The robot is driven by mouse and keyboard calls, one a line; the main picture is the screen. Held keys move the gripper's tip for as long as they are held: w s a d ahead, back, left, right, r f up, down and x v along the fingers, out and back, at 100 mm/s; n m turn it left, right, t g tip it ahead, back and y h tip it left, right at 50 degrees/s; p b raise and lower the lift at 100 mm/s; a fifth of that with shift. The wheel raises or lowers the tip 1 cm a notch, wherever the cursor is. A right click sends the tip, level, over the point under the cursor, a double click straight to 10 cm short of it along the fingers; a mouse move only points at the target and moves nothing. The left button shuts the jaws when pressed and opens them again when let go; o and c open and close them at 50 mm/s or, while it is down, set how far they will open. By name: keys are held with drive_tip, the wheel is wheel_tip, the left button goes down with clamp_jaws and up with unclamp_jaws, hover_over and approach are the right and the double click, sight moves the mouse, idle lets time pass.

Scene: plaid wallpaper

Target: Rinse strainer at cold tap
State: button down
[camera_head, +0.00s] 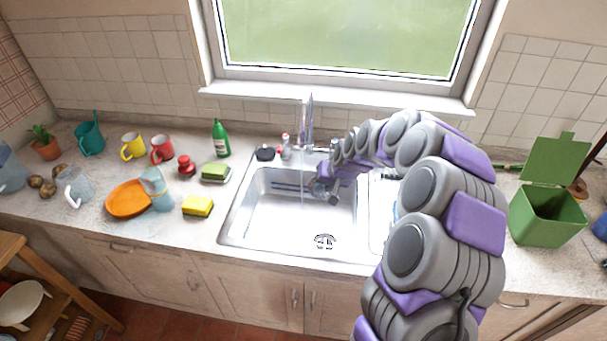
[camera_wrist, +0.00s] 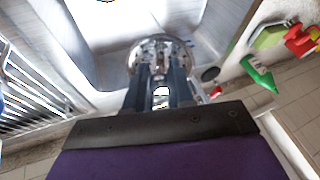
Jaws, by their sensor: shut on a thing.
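My gripper (camera_head: 324,190) is over the left basin of the metal sink (camera_head: 262,215), below and slightly right of the tap (camera_head: 308,125). In the wrist view its two dark fingers (camera_wrist: 160,82) are shut on a round, shiny metal piece, which looks like the strainer (camera_wrist: 160,46). The strainer is held above the basin floor, and the fingers partly hide it. A thin pale vertical streak, apparently running water (camera_head: 302,195), falls from the tap just left of my gripper. I cannot tell whether it touches the strainer. The drain (camera_head: 325,241) is at the basin's front.
A yellow sponge (camera_head: 197,206), an orange plate (camera_head: 126,199), a green bottle (camera_head: 220,138) and several mugs stand on the counter left of the sink. A green bin (camera_head: 546,215) stands at right. My arm covers much of the sink's right side. The window (camera_head: 345,35) is behind.

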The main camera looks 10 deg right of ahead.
drive_tip(key=s+d+r, duration=0.2)
drive_tip(key=s+r, duration=0.2)
drive_tip(key=shift+s+d+p, duration=0.2)
drive_tip(key=shift+p, duration=0.1)
idle(0.5)
